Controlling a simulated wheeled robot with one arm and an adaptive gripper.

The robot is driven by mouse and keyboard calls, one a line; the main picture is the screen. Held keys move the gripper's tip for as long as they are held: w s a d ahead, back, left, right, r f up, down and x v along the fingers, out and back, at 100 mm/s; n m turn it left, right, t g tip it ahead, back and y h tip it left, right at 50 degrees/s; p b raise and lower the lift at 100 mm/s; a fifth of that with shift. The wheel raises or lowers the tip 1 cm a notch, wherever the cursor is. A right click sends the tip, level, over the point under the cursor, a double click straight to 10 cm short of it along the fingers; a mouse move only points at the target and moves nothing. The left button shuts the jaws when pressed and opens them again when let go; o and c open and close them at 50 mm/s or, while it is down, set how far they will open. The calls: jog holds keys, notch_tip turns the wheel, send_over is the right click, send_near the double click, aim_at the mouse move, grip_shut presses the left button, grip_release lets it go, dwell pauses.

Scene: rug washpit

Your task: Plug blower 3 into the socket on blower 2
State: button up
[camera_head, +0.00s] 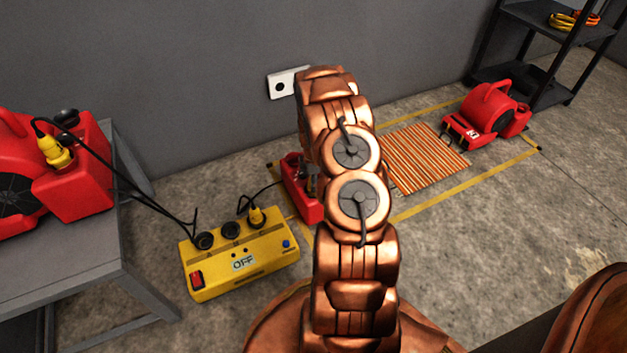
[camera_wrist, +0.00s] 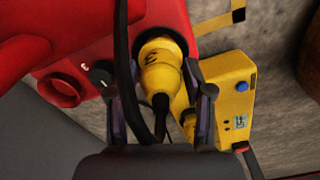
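A yellow plug (camera_wrist: 160,78) with a dark mark like a 3 stands at a round socket on a red blower in the wrist view, apparently seated. Its black cable runs down toward my gripper (camera_wrist: 158,95). The gripper's fingers are open on either side of the plug, with a gap on the right. This seems to be the middle red blower (camera_head: 300,188), mostly behind my arm in the head view, where my gripper is largely hidden. Another red blower (camera_head: 492,112) with a white mark like a turned 2 stands at right.
A yellow power box (camera_head: 240,262) reading OFF stands on the floor with plugs in it. A grey table (camera_head: 75,270) at left bears a red blower (camera_head: 85,180) with a yellow plug. Cables cross between them. An orange striped rug (camera_head: 425,158) lies inside yellow tape.

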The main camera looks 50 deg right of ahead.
jog(key=shift+o, duration=0.9)
jog(key=shift+r, duration=0.1)
notch_tip(320, 180, up, 12)
jog(key=shift+f, duration=0.15)
dwell(0.4)
jog(key=s+a+r+m+p, duration=0.2)
jog(key=a+r+p, duration=0.45)
jog(key=r, duration=0.55)
jog(key=s+a+r+m+p, duration=0.1)
jog(key=s+a+r+p, duration=0.1)
jog(key=a+r+p, duration=0.8)
jog(key=s+a+r+m+p, duration=0.2)
jog(key=a+r, duration=0.3)
jog(key=r, duration=1)
jog(key=s+a+r+m+p, duration=0.1)
jog(key=s+a+r+p, duration=0.4)
jog(key=s+r, duration=0.3)
jog(key=s+a+r+m+g+p, duration=0.1)
jog(key=s+a+r+p, duration=0.4)
jog(key=r, duration=0.5)
jog(key=s+a+r+m+p, duration=0.3)
jog(key=s+a+r+p, duration=0.3)
jog(key=s+r+p, duration=0.3)
jog(key=shift+s+r+g, duration=0.35)
jog(key=shift+s+g, duration=0.05)
jog(key=shift+s, duration=0.75)
